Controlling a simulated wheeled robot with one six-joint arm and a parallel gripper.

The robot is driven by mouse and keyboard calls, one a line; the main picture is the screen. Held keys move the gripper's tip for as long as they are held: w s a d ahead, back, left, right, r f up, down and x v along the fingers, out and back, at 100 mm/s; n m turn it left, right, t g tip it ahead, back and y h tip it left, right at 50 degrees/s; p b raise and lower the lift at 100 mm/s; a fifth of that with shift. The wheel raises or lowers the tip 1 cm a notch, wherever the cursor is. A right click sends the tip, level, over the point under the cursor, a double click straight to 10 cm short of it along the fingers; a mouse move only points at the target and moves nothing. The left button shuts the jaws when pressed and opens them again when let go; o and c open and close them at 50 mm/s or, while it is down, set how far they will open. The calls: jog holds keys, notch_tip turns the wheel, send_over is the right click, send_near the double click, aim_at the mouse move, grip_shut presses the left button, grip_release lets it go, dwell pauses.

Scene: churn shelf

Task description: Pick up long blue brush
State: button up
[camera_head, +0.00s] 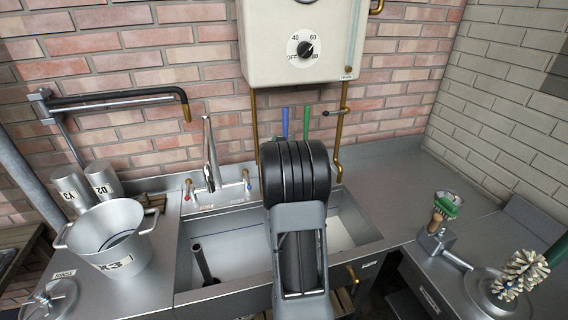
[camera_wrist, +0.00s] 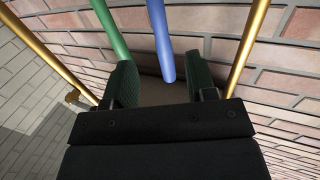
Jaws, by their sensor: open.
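The long blue brush shows only as a blue handle (camera_head: 285,123) upright against the brick wall behind the sink, with its lower part hidden behind my arm. In the wrist view the blue handle (camera_wrist: 161,42) comes down between the two finger pads, its end near the gap between them. My gripper (camera_wrist: 161,78) is open, with dark green pads on either side. The pads do not appear to touch the handle. My gripper is hidden behind my arm in the head view. No bristles of the blue brush are visible.
A green handle (camera_head: 306,122) stands close beside the blue one; it also shows outside the left pad in the wrist view (camera_wrist: 109,30). Brass pipes (camera_head: 343,130) flank both handles. A white heater box (camera_head: 300,45) hangs above. The tap (camera_head: 210,155) is left, over the sink (camera_head: 215,283).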

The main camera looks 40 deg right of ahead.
aim_at(285, 132)
jog(key=shift+p+x, duration=1.45)
jog(key=shift+x, duration=2.65)
jog(key=shift+a, duration=0.1)
jog(key=shift+c, duration=0.3)
grip_shut()
